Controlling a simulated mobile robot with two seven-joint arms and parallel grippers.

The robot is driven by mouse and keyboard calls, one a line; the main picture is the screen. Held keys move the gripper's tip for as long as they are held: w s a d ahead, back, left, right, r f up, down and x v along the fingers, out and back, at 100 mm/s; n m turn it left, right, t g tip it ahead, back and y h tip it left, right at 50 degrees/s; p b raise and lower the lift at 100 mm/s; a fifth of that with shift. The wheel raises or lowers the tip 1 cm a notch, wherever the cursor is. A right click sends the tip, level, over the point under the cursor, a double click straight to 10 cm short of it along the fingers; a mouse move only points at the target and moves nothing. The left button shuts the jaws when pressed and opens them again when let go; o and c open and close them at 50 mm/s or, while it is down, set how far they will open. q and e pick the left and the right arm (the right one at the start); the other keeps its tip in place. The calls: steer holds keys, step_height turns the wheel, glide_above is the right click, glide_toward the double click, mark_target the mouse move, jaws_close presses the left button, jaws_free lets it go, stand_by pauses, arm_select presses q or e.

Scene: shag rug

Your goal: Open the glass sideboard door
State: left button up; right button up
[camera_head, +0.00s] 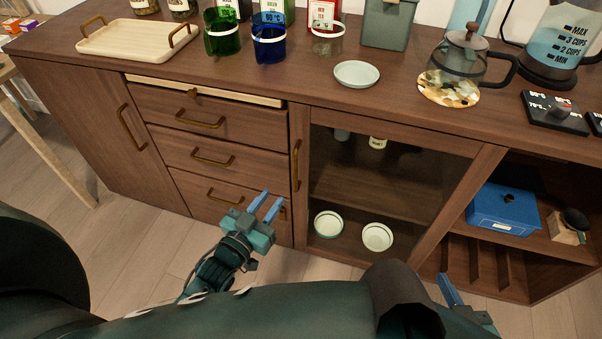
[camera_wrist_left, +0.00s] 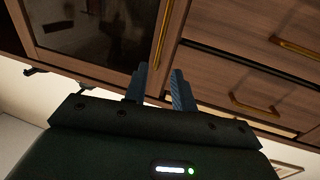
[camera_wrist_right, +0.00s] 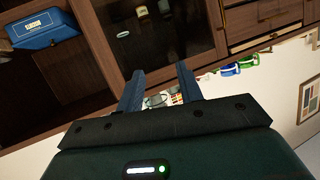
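The glass sideboard door (camera_head: 385,178) has a brown wooden frame and appears shut. Its upright brass handle (camera_head: 296,165) is on the door's left side, and it also shows in the left wrist view (camera_wrist_left: 161,42). My left gripper (camera_head: 270,207) is open and empty, in front of the bottom drawer, below and left of the handle. In the left wrist view its fingers (camera_wrist_left: 161,88) are apart, with the handle beyond the tips. My right gripper (camera_wrist_right: 158,85) is open and empty; in the head view only part of it shows at the lower right.
Drawers with brass handles (camera_head: 212,157) lie left of the door. Right of it is an open shelf with a blue box (camera_head: 503,208). The top carries a tray (camera_head: 135,40), mugs, a saucer (camera_head: 357,74) and a glass teapot (camera_head: 462,58). Bowls (camera_head: 377,236) stand behind the glass.

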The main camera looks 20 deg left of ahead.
mark_target(294, 169)
arm_select(q)
steer(key=b+x, duration=0.1)
steer(key=x, duration=1.1)
steer(key=shift+w+b, duration=0.2)
steer(key=shift+b, duration=0.2)
jaws_close()
